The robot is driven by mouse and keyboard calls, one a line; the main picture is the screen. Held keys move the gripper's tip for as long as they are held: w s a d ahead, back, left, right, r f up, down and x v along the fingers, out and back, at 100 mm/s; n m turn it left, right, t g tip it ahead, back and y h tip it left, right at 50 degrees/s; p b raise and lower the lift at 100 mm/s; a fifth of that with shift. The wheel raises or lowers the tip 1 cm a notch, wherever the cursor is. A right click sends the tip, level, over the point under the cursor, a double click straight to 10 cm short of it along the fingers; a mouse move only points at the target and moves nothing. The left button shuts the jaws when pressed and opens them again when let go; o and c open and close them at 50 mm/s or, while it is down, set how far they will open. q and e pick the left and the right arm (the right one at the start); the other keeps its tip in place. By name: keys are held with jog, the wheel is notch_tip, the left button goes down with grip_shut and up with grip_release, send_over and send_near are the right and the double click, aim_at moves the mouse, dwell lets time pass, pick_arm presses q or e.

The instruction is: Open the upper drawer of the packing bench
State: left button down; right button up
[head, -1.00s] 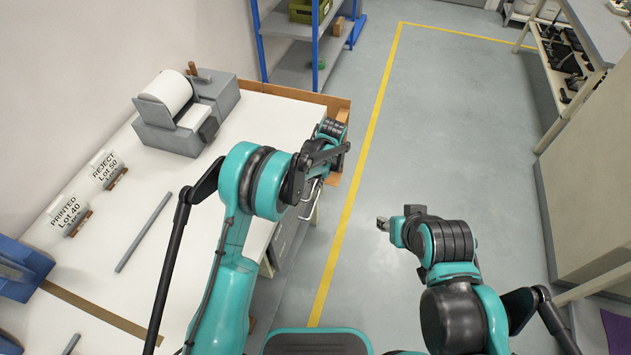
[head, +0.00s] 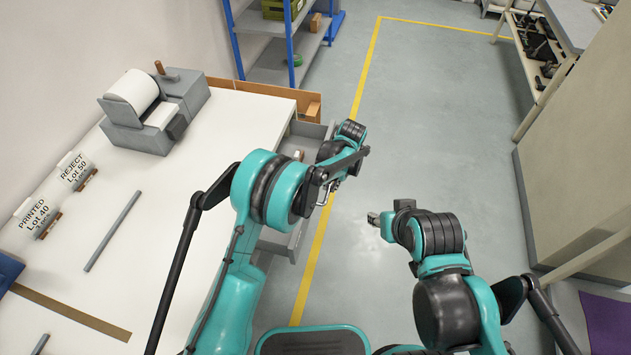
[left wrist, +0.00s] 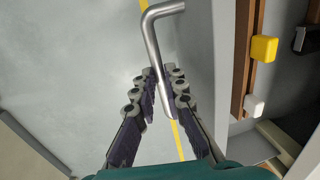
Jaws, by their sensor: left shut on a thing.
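The upper drawer (head: 313,130) of the packing bench (head: 190,215) stands pulled out past the bench's right edge, its middle partly hidden by my left arm. My left gripper (head: 326,194) is at the drawer's front. In the left wrist view, its fingers (left wrist: 160,92) are closed on the bent metal handle (left wrist: 153,45). My right gripper (head: 374,219) hangs over the floor, away from the drawer; its finger opening is too small to make out.
Inside the drawer are a yellow block (left wrist: 263,48) and a white block (left wrist: 254,105). A printer (head: 155,108) and two signs stand on the bench. A blue shelf rack (head: 285,45) is behind it. Open floor (head: 400,140) lies to the right.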

pick_arm(q)
jog(key=s+d, duration=0.2)
jog(key=d, duration=0.6)
jog(key=s+d, duration=0.3)
jog(key=d, duration=0.4)
jog(key=shift+d, duration=0.35)
jog(key=shift+s, duration=0.1)
jog(key=c, duration=1.6)
grip_release()
jog(key=r, duration=0.4)
jog(key=d+r, duration=0.1)
jog(key=r, duration=0.3)
jog(key=d+r, duration=0.1)
jog(key=r, duration=0.2)
jog(key=shift+s+d+r, duration=0.1)
jog(key=shift+s+r, duration=0.25)
jog(key=shift+r, duration=0.05)
